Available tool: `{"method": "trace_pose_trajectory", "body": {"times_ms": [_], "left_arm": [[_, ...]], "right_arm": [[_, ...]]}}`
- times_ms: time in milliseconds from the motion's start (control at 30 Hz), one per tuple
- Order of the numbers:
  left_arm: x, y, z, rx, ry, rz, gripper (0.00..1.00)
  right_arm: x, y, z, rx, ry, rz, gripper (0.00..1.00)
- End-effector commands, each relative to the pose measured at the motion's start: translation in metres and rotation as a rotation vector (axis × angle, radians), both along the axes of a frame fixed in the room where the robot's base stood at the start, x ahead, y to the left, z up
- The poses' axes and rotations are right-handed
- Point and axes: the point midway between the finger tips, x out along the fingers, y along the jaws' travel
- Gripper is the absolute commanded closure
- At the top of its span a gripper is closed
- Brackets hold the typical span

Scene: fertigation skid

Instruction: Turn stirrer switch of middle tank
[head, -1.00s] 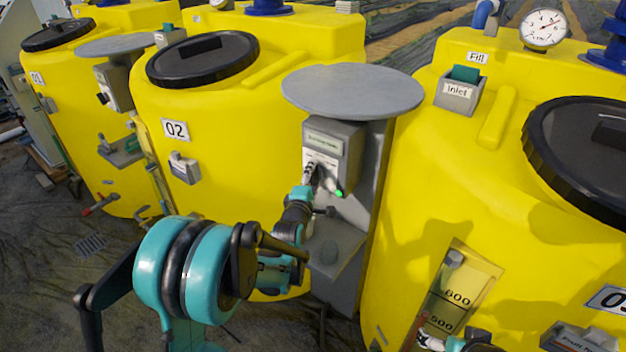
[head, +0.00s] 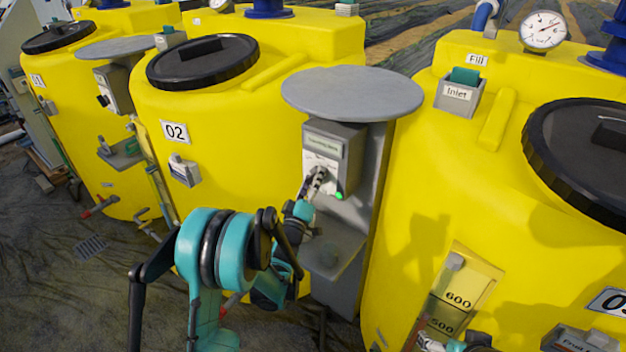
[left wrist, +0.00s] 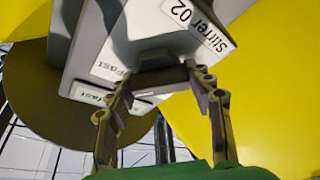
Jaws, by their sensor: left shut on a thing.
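The stirrer switch box (head: 343,150) is a grey box with a white front plate and a lit green lamp (head: 340,196). It stands under a round grey cover between tank 02 (head: 225,120) and the tank on the right. My left gripper (head: 317,180) is at the front plate, and its fingers hide most of the switch. In the left wrist view, a label (left wrist: 199,24) reads "Stirrer 02". There the two fingers of the left gripper (left wrist: 165,78) close on the grey switch knob (left wrist: 160,60). My right gripper (head: 428,342) shows only partly at the bottom edge.
The round grey cover (head: 352,94) overhangs the switch box. A grey shelf (head: 335,250) juts out below it. A level scale (head: 460,285) is on the right tank. A similar switch box (head: 113,88) stands at the left.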

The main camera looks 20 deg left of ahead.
Motion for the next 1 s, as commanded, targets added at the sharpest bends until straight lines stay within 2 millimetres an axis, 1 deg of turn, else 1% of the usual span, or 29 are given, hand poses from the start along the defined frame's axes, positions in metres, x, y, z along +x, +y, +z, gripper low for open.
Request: {"method": "trace_pose_trajectory", "body": {"times_ms": [300, 767, 800, 833, 867, 1000], "left_arm": [[0.0000, 0.0004, -0.0004, 0.085, -0.030, 0.000, 0.77], [0.0001, 0.0005, -0.0003, 0.096, -0.034, 0.001, 0.77], [0.0001, 0.0005, -0.0003, 0.096, -0.034, 0.001, 0.40], [0.0001, 0.0005, -0.0003, 0.096, -0.034, 0.001, 0.32], [0.0001, 0.0005, -0.0003, 0.096, -0.034, 0.001, 0.27], [0.0001, 0.0005, -0.0001, 0.095, -0.034, 0.000, 0.27]], "right_arm": [[0.0000, 0.0000, -0.0001, 0.000, 0.000, 0.000, 0.10], [0.0001, 0.0000, -0.0001, 0.000, 0.000, 0.000, 0.10], [0.0001, 0.0000, -0.0001, 0.000, 0.000, 0.000, 0.10], [0.0001, 0.0000, -0.0001, 0.000, 0.000, 0.000, 0.10], [0.0001, 0.0000, -0.0001, 0.000, 0.000, 0.000, 0.10], [-0.0001, 0.0000, -0.0001, 0.000, 0.000, 0.000, 0.10]]}}
